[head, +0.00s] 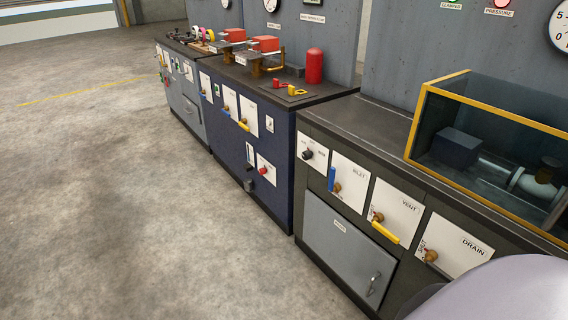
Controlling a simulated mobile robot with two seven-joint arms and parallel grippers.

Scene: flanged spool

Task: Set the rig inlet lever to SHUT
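The inlet lever (332,180) is a blue handle on a white plate marked INLET (355,172), on the front of the dark bench at the right. The handle stands about upright, left of and reaching above its brass-coloured hub (337,188). Small position lettering by the hub is too small to read, so I cannot tell which setting it marks. Neither of my grippers is in view, and nothing touches the lever.
Right of it are the VENT plate with a yellow lever (385,233) and the DRAIN plate (462,246). A black selector knob (308,154) is at left. A yellow-framed clear enclosure (490,115) stands on the bench. Open concrete floor (130,200) lies left.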

